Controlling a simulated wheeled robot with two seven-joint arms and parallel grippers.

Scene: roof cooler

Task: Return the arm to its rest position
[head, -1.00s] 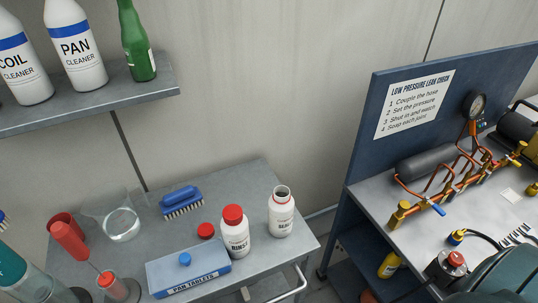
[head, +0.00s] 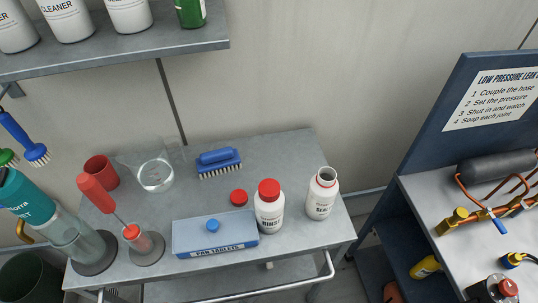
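Neither of my grippers shows in the head view, and I cannot see what either arm holds or how it is posed. On the grey cart below are a white bottle with a red cap (head: 269,208) and an open white bottle (head: 321,195) without a cap. A loose red cap (head: 239,198) lies beside them. A blue-grey box labelled pan tablets (head: 215,238), with a blue knob on top, sits at the cart's front.
A blue brush (head: 218,162), a clear beaker (head: 156,174) and a red cup (head: 101,171) stand behind. A teal-topped bottle (head: 27,203) leans left. A shelf (head: 120,51) with bottles overhangs the cart. A blue-backed bench (head: 436,165) with piping stands right, across a gap.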

